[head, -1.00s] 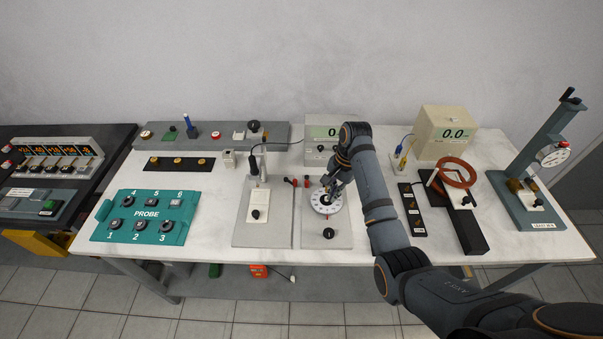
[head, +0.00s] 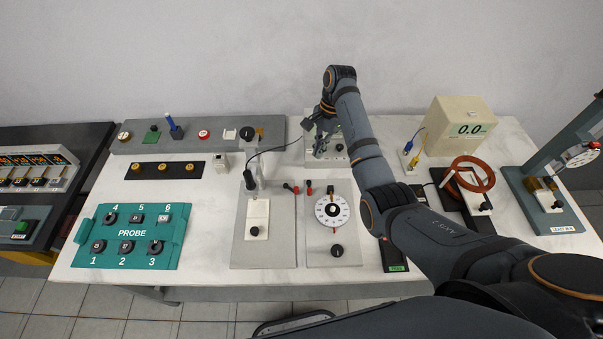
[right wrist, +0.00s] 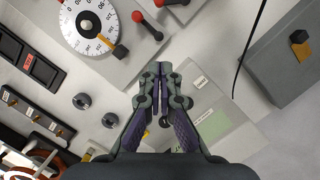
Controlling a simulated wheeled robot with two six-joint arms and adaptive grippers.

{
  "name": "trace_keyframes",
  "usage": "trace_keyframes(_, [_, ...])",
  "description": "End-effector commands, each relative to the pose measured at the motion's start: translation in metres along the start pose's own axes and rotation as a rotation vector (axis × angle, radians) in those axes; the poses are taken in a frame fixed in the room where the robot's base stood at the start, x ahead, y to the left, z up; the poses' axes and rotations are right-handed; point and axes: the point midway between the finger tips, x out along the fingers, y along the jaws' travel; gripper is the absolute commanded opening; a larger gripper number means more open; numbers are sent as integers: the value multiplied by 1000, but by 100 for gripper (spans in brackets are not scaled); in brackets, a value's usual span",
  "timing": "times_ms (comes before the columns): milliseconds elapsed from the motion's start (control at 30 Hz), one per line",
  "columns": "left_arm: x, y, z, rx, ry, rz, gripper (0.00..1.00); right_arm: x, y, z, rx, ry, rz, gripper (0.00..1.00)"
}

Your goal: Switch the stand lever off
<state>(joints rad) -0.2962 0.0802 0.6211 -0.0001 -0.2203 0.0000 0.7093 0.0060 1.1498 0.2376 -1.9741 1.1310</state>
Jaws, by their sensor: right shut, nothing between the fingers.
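A teal stand (head: 535,185) with an upright and a dial gauge (head: 584,155) is at the far right in the head view. On its base is a pale block with a small dark knob (head: 557,204), too small to read as on or off. A similar dark knob (head: 254,231) is on the pale plate of the grey board at centre-left. I cannot tell which one is the stand lever. My right gripper (head: 319,152) is shut and empty, in front of the rear meter box and far left of the teal stand. Its closed fingers (right wrist: 158,72) show in the right wrist view. My left gripper is out of view.
A white dial (head: 333,210) lies just in front of the gripper; it also shows in the wrist view (right wrist: 88,25). A cream meter (head: 452,140) and a red ring (head: 474,173) stand between my right arm and the teal stand. A teal probe panel (head: 130,235) is at left.

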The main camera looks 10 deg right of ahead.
Motion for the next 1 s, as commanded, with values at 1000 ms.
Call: trace_keyframes(1000, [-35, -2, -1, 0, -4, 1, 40, 107, 0, 37, -1, 0, 0, 0])
